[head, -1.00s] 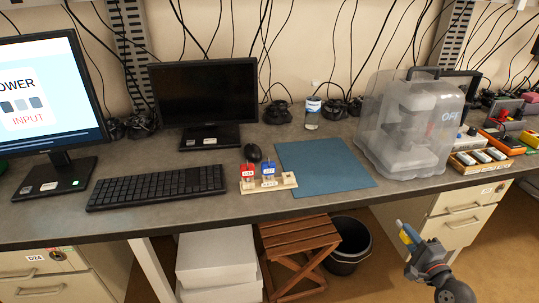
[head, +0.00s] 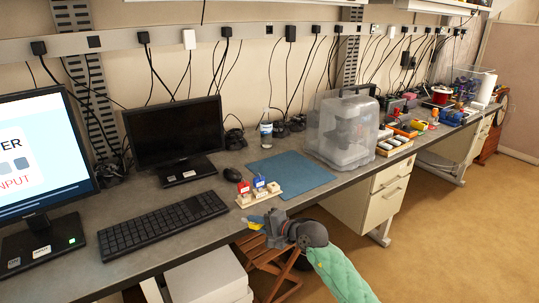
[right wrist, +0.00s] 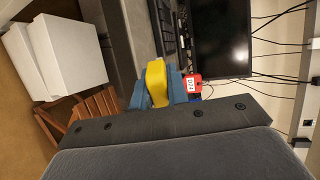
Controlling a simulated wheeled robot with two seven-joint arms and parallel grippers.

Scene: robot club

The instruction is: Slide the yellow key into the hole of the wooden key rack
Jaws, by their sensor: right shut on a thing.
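The wooden key rack (head: 272,190) stands on the grey desk near its front edge. A red key (head: 243,187) and a blue key (head: 259,182) stand in it side by side. My right gripper (head: 266,222) is just in front of the desk edge, below and apart from the rack. It is shut on the yellow key (head: 254,221), which points left in the head view. In the right wrist view, the yellow key (right wrist: 157,82) sits between blue fingertips, and the red key (right wrist: 194,84) shows beyond them. My left gripper is out of view.
A blue mat (head: 291,175) lies behind the rack, with a mouse (head: 232,174) and keyboard (head: 163,224) to the left. A clear-covered machine (head: 343,130) stands to the right. A wooden stool (head: 268,262) is under the desk.

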